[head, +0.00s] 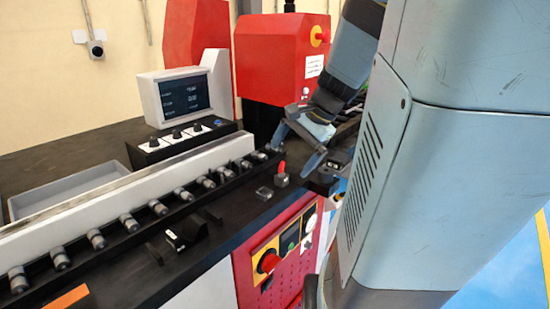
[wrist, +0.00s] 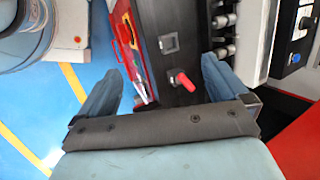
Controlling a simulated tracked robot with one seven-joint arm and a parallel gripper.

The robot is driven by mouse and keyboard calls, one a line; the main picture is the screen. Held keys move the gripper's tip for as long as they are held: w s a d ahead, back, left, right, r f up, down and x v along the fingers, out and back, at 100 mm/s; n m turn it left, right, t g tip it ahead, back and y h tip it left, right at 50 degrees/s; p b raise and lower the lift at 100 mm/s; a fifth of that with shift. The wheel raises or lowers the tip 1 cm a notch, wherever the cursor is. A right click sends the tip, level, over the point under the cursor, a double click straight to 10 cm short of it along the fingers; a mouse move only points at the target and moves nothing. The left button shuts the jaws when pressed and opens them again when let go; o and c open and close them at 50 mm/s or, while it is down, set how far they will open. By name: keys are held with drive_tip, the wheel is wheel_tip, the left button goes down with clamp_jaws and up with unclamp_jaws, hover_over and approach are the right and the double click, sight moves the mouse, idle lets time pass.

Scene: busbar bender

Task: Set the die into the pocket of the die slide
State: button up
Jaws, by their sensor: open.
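My gripper (head: 296,150) is open, pointing down over the far end of the dark machine bed. A black block (head: 187,232) sits nearer on the bed. I cannot tell which is the die or the slide pocket.
A row of grey rollers (head: 157,208) lines the bed's left side. A control box with a screen (head: 184,95) and a red machine head (head: 281,57) stand behind. A red panel with buttons (head: 277,255) faces the front. A grey tray (head: 68,190) lies left.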

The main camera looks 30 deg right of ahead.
drive_tip(key=s+a+r+n+t+h, duration=0.1)
drive_tip(key=s+a+r+n+h, duration=0.3)
drive_tip(key=s+a+n, duration=0.4)
drive_tip(key=shift+s+a+r+n+t, duration=0.25)
drive_tip(key=shift+a+n+t, duration=0.2)
drive_tip(key=shift+n, duration=2.15)
drive_tip(key=shift+w, duration=0.1)
